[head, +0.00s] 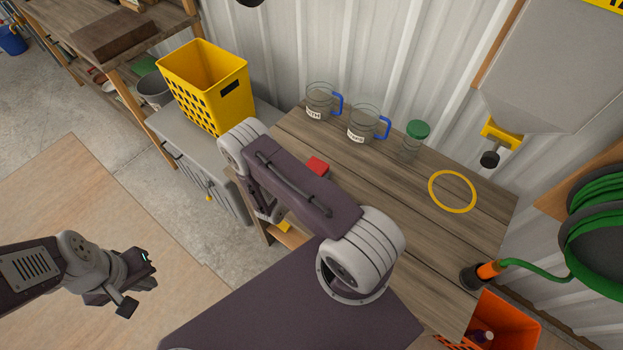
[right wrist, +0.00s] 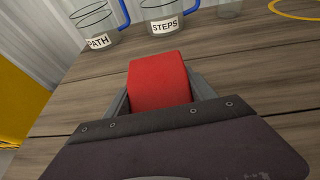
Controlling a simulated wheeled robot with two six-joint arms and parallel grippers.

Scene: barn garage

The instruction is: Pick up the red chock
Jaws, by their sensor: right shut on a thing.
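The red chock (head: 317,165) shows as a small red block on or just above the wooden table (head: 410,220), partly hidden behind my right arm in the head view. In the right wrist view the red chock (right wrist: 158,82) sits between the fingers of my right gripper (right wrist: 158,95), which is shut on it. I cannot tell whether the chock touches the table. My left gripper (head: 128,283) is at the lower left of the head view, over the floor and away from the table. Its jaws look apart, with nothing between them.
Two clear jugs with blue handles (head: 322,102) (head: 364,122) and a green-lidded jar (head: 412,140) stand at the table's back. A yellow ring (head: 452,191) lies to the right. A yellow basket (head: 206,85) stands on a grey cabinet at the left. A green hose (head: 545,272) is at the right.

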